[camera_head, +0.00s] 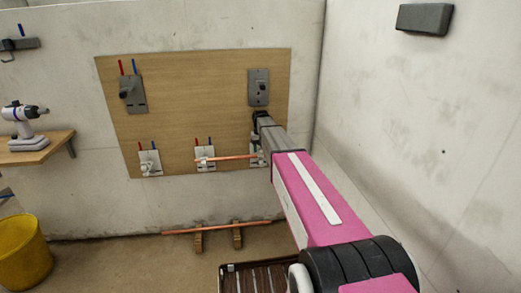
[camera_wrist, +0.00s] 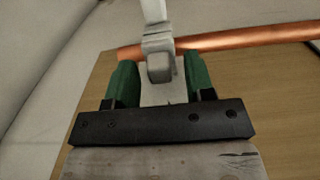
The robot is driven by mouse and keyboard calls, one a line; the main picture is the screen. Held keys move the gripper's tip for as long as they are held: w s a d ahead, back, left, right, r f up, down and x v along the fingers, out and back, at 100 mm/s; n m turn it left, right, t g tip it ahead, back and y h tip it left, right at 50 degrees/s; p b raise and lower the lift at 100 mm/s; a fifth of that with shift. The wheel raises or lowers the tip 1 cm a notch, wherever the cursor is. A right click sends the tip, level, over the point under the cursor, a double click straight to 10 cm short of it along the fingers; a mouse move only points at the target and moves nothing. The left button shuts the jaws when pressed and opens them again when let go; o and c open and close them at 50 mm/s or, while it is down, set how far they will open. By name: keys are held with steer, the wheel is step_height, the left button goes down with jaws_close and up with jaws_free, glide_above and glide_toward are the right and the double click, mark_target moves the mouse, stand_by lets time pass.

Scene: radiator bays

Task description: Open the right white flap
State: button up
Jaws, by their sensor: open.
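The right white flap shows in the wrist view as a pale lever-like part (camera_wrist: 156,42) with a squared lower end, on a pale plate. In the head view its white fitting (camera_head: 257,160) is partly hidden behind my arm. My gripper (camera_wrist: 160,82) is open, with one green finger on each side of the flap's lower end. I cannot tell whether either finger touches it. In the head view the gripper's end (camera_head: 262,118) is at the right part of the wooden board.
A copper pipe (camera_wrist: 245,39) runs beside the flap; in the head view it (camera_head: 228,158) reaches the middle fitting (camera_head: 204,153). Another white fitting (camera_head: 149,162) is at left on the wooden board (camera_head: 190,100). A grey box (camera_head: 258,88) is above. A side wall (camera_head: 420,130) stands at right.

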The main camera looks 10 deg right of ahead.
jaws_close()
